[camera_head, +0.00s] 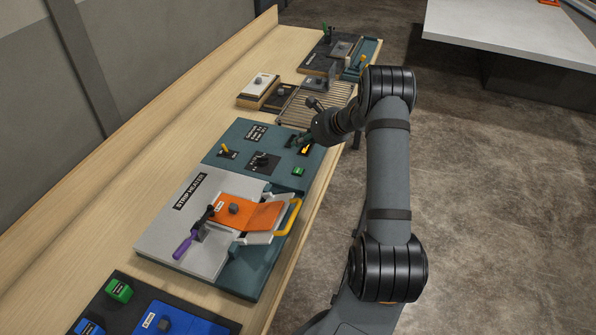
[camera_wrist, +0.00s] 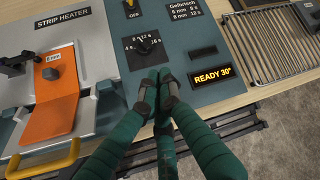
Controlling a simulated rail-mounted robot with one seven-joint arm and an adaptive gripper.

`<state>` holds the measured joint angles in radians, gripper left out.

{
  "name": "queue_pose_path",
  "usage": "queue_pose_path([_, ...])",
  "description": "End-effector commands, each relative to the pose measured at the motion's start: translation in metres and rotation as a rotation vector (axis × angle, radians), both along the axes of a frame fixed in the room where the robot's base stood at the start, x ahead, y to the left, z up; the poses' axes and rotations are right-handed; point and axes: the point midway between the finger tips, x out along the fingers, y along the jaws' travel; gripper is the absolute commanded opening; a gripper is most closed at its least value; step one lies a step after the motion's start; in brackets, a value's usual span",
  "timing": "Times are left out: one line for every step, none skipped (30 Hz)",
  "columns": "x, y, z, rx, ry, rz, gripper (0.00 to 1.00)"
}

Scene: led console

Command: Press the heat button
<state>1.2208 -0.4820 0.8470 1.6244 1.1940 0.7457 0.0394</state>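The teal strip heater console (camera_head: 228,144) lies on the bench. A small green button (camera_head: 298,171) sits near its front edge in the head view; its label is too small to read. My gripper (camera_head: 298,141) is above the console's right part, beyond the green button. In the wrist view my gripper's (camera_wrist: 158,76) two dark fingertips are together, with nothing seen between them, just in front of the black dial (camera_wrist: 147,45). The green button does not show in the wrist view; my fingers may hide it.
The grey heater plate (camera_head: 173,222) holds an orange sheet (camera_head: 262,214) with a yellow handle (camera_head: 290,216) and a purple-handled clamp (camera_head: 184,246). A yellow switch (camera_wrist: 131,5) reads OFF. A slatted rack (camera_wrist: 273,43) stands right of the console.

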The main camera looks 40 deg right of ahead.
Motion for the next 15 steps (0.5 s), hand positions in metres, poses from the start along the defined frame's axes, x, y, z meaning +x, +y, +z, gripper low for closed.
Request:
queue_pose_path([0.0,0.0,0.0,0.0,0.001,0.001,0.0])
queue_pose_path([0.0,0.0,0.0,0.0,0.001,0.001,0.0])
queue_pose_path([0.0,0.0,-0.001,0.0,0.001,0.001,0.0])
queue_pose_path([0.0,0.0,-0.001,0.0,0.001,0.001,0.0])
queue_pose_path([0.0,0.0,-0.002,0.0,0.001,0.001,0.0])
queue_pose_path([0.0,0.0,-0.003,0.0,0.001,0.001,0.0])
queue_pose_path([0.0,0.0,-0.004,0.0,0.001,0.001,0.0])
queue_pose_path([0.0,0.0,-0.006,0.0,0.001,0.001,0.0])
queue_pose_path([0.0,0.0,-0.008,0.0,0.001,0.001,0.0])
queue_pose_path([0.0,0.0,-0.01,0.0,0.001,0.001,0.0])
queue_pose_path([0.0,0.0,-0.013,0.0,0.001,0.001,0.0])
queue_pose_path([0.0,0.0,-0.017,0.0,0.001,0.001,0.0])
queue_pose_path([0.0,0.0,-0.02,0.0,0.001,0.002,0.0])
queue_pose_path([0.0,0.001,-0.024,0.0,0.002,0.003,0.0])
queue_pose_path([0.0,0.001,-0.029,0.0,0.002,0.003,0.0])
